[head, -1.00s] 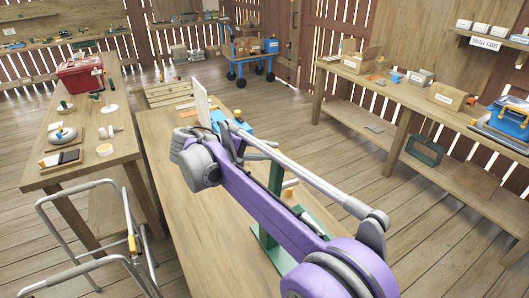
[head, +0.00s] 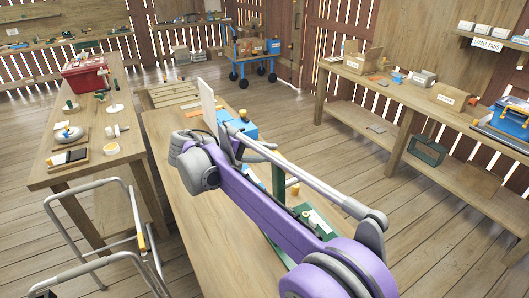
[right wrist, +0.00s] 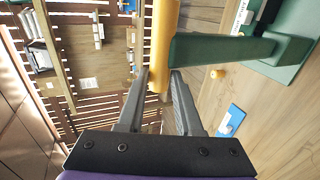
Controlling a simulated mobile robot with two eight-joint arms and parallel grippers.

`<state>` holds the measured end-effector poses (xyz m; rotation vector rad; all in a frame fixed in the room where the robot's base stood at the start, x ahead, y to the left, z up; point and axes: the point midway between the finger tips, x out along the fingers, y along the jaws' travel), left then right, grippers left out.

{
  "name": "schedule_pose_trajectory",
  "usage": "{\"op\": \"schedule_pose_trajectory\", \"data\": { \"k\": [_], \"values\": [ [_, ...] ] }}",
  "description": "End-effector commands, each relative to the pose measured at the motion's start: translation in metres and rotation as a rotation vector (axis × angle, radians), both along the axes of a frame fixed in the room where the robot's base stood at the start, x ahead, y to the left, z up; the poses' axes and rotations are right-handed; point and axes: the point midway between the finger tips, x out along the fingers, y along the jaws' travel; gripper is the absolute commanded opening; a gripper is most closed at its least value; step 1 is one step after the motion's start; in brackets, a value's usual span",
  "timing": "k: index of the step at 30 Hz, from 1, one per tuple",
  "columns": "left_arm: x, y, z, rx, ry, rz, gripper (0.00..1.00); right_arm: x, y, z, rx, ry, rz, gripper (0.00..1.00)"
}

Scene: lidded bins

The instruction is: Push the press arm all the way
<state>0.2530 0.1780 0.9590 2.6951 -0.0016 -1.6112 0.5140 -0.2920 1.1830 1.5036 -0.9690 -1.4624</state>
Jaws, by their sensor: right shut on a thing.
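The green press shows in the right wrist view, with its green press arm (right wrist: 215,48) ending in a yellow handle (right wrist: 161,45). My right gripper (right wrist: 159,76) is shut on the lower end of this handle, with one grey finger on each side. In the head view the green press post (head: 278,187) stands on the wooden table, partly hidden behind my purple right arm. The tips of my right gripper are hidden there. My left gripper is not in view.
On the press table (head: 165,125) stand a white panel (head: 208,104) and a blue object beside it. A blue piece (right wrist: 230,120) also shows in the right wrist view. A grey metal frame (head: 90,194) stands at the left. Open floor separates this table from the right bench (head: 400,97).

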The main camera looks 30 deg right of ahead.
Motion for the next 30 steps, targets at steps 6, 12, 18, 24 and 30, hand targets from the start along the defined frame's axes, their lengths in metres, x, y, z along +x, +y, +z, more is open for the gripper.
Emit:
{"op": "schedule_pose_trajectory", "data": {
  "k": [6,12,18,24,30],
  "values": [
    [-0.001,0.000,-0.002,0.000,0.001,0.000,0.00,-0.001,0.001,-0.009,0.019,0.005,-0.005,0.56],
    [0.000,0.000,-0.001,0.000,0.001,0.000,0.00,-0.001,0.001,-0.006,0.016,0.003,-0.003,0.61],
    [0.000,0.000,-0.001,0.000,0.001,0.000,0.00,-0.001,0.009,-0.002,0.016,0.003,-0.001,0.61],
    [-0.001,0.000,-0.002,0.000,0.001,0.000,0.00,-0.001,0.043,0.012,0.016,0.003,0.001,0.61],
    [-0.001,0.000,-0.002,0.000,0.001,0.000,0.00,-0.003,0.078,0.027,0.017,0.003,-0.001,0.61]
  ]
}}
